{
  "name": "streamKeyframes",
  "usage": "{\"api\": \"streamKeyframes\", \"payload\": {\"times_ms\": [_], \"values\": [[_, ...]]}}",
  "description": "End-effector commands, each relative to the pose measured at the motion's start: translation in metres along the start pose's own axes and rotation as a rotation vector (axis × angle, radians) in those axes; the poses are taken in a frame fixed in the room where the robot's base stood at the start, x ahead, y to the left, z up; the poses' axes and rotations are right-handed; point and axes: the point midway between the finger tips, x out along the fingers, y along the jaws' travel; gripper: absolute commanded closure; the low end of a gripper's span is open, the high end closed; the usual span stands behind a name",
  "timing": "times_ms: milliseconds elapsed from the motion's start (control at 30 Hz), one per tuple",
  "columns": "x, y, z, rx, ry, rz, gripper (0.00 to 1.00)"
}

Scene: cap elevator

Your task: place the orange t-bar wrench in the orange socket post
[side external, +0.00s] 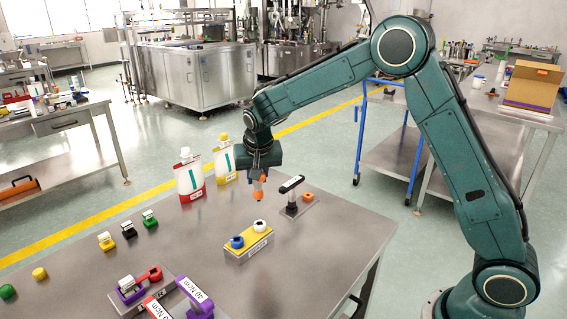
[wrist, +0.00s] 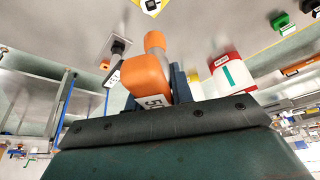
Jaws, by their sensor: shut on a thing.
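The orange t-bar wrench (wrist: 148,78) is held in my gripper (side external: 260,178). In the side external view its orange end (side external: 264,198) points down, a little tilted, above the table. In the wrist view a white label is on its near side, and the jaws are mostly hidden behind it. The orange socket post (side external: 308,196) stands on a small grey plate (side external: 291,212), right of the wrench and apart from it. It also shows in the wrist view (wrist: 104,64). A black-and-white t-bar wrench (side external: 292,186) stands upright in the other post on that plate.
A yellow block (side external: 236,254) with a blue ring and a white-topped piece sits in front of my gripper. Red (side external: 188,180) and yellow (side external: 223,161) pouches stand behind left. Several caps (side external: 128,229) and purple and red pieces (side external: 195,292) lie left and front. The right side of the table is clear.

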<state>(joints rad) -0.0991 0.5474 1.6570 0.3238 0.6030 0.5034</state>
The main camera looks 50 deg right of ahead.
Motion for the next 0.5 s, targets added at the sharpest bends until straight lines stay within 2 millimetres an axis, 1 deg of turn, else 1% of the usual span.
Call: {"api": "streamKeyframes", "payload": {"times_ms": [33,167,200,367,500], "values": [[-0.008,-0.001,-0.004,0.001,0.004,-0.002,1.0],[-0.028,-0.001,-0.012,0.001,0.005,-0.004,1.0],[-0.021,0.005,-0.017,-0.012,0.001,-0.005,1.0],[-0.01,0.021,-0.036,-0.069,0.002,-0.03,1.0],[0.0,0.039,-0.055,-0.133,0.003,-0.058,1.0]]}}
